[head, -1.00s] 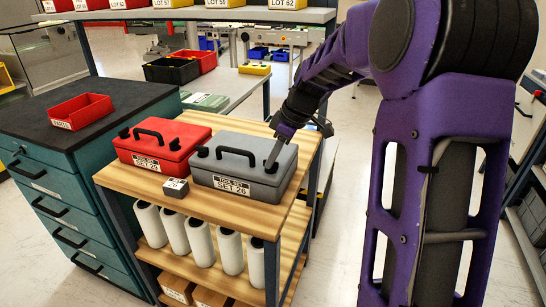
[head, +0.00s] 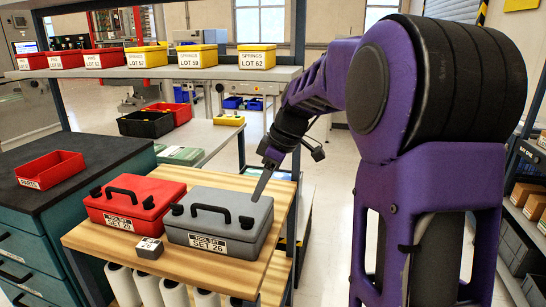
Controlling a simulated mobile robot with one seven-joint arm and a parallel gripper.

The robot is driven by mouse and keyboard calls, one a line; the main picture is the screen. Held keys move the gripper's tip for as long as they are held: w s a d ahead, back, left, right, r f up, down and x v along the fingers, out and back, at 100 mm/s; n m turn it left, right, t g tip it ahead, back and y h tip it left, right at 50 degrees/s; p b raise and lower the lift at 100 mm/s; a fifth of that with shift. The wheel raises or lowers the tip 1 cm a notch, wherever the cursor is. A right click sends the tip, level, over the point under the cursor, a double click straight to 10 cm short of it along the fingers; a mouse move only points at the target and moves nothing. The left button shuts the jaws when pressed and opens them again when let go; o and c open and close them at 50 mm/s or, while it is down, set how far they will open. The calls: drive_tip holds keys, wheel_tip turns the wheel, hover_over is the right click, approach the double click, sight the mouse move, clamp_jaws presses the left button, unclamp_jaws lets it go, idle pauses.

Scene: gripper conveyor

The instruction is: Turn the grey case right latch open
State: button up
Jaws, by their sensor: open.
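The grey case (head: 205,239), labelled TOOL SET SET 26, sits closed on the wooden cart top, its black handle (head: 208,208) on the lid. Its right latch (head: 246,222) is a small dark piece near the lid's right front. It is too small to tell how far it is turned. A similar dark left latch (head: 178,210) shows at the other end. My gripper (head: 258,194) is open and points down above the right side of the case. Its fingertips look a little above the right latch, apart from it; the fingers overlap in this view.
A red case (head: 125,224) stands close on the left, with a small grey block (head: 149,247) in front. Behind stands a shelf (head: 225,74) with several bins.

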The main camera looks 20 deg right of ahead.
drive_tip(key=p+v, duration=0.1)
drive_tip(key=v, duration=0.7)
drive_tip(key=shift+r, duration=0.3)
drive_tip(key=shift+d, duration=0.15)
